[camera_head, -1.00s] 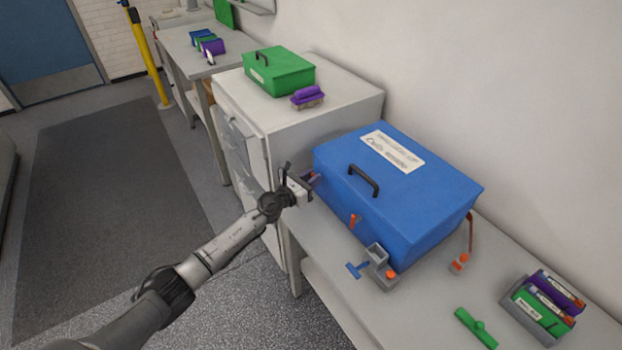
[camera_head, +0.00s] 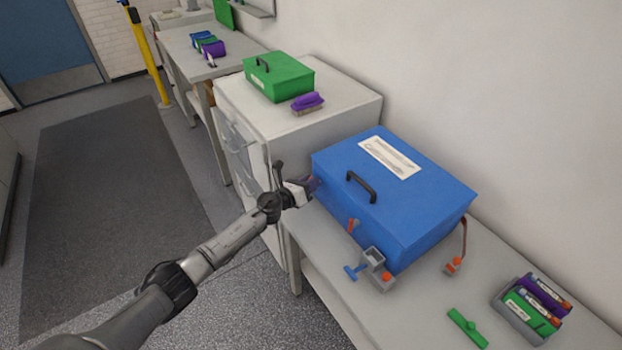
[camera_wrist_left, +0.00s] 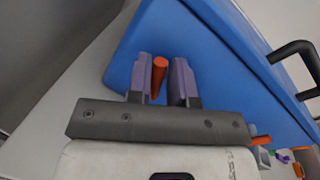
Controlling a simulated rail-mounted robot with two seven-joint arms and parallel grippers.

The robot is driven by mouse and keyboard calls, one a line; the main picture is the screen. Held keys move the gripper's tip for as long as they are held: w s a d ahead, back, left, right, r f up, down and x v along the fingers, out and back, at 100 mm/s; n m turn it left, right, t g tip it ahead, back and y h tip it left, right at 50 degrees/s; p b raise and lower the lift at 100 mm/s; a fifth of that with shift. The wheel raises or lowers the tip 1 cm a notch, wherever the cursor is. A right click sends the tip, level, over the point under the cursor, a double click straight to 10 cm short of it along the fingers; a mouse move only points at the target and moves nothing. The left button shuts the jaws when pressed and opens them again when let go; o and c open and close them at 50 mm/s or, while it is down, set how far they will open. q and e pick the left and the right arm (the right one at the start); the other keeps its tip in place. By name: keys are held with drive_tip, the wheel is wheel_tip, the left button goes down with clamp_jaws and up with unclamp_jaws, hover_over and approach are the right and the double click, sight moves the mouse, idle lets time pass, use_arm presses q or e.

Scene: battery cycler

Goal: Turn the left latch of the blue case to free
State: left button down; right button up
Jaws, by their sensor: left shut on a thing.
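The blue case (camera_head: 385,200) sits closed on the bench, with a black handle and a white label on its lid. My left gripper (camera_head: 315,184) is at the case's left end. In the left wrist view, the purple-grey fingers of my left gripper (camera_wrist_left: 162,82) are on either side of the orange lever of the left latch (camera_wrist_left: 159,76), close against the blue wall, and shut on it. In the head view the gripper hides most of this latch. An orange front latch (camera_head: 353,225) also shows in the head view. My right gripper is out of view.
A grey holder (camera_head: 372,258) with a blue T-handled piece (camera_head: 355,272) stands at the case's front corner. A green bar (camera_head: 467,328) and a grey tray (camera_head: 513,314) lie to the right. A green case (camera_head: 280,78) and purple brush (camera_head: 308,101) are on the cabinet.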

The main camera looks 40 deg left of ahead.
use_arm(q)
drive_tip(key=n+p, duration=0.1)
drive_tip(key=n, duration=0.2)
drive_tip(key=f+n+g+h+p, duration=0.1)
drive_tip(key=n+p, duration=0.1)
drive_tip(key=n, duration=0.2)
drive_tip(key=a+n+g+h+p, duration=0.1)
drive_tip(key=n+p, duration=0.1)
drive_tip(key=n, duration=0.2)
drive_tip(key=shift+a+f, duration=0.1)
drive_tip(key=shift+f, duration=0.3)
idle(0.5)
drive_tip(key=c, duration=1.2)
unclamp_jaws()
drive_tip(key=shift+o, duration=0.2)
drive_tip(key=shift+r, duration=0.2)
